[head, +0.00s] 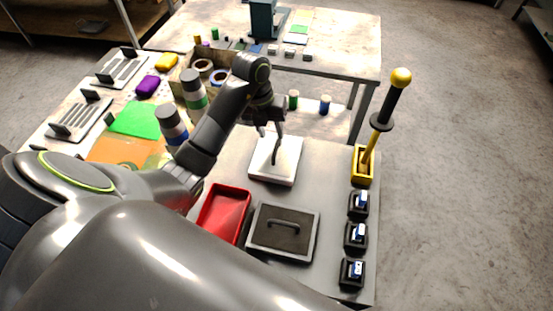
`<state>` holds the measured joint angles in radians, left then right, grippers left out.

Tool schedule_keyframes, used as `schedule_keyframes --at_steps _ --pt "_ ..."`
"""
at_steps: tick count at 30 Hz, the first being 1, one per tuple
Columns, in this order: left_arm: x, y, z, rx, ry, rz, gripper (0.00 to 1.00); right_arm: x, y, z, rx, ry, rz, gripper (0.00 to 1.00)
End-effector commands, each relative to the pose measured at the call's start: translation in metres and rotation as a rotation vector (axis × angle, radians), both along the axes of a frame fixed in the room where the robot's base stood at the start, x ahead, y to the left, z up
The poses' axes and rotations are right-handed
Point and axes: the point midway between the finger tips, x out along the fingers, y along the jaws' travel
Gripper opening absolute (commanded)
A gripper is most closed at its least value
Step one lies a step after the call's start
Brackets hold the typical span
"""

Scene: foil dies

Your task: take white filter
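I see nothing held between the fingers. My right gripper does not show.
A red tray (224,214) and a dark lidded square with a handle (282,245) lie nearer. At the right edge stand several small black holders (356,237) and a yellow stand with a tall black-handled tool (390,100). Bottles (172,125) and an open box (185,65) are at the left.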

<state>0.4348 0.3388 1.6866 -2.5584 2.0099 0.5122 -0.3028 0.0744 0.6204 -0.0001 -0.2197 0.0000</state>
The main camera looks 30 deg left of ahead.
Motion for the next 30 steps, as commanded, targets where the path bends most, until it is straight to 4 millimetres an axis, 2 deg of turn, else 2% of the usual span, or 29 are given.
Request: schedule_keyframes --at_steps 6,9,12,17,25,30 --pt "0.003 -0.01 -0.031 -0.002 0.004 -0.001 0.36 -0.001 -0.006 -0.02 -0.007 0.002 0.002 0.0" --pt "0.004 -0.012 -0.038 -0.002 0.004 0.0 0.36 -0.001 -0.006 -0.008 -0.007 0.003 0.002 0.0" --pt "0.005 -0.012 -0.045 -0.001 0.002 0.001 0.36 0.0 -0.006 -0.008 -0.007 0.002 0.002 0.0" --pt "0.005 -0.012 -0.046 0.0 0.001 0.0 0.36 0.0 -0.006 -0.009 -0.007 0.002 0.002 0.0" --pt "0.005 -0.012 -0.046 0.0 0.0 0.0 0.02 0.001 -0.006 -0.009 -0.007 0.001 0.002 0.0" --pt "0.005 -0.012 -0.046 0.001 0.0 0.0 0.0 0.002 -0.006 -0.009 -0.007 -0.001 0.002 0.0"
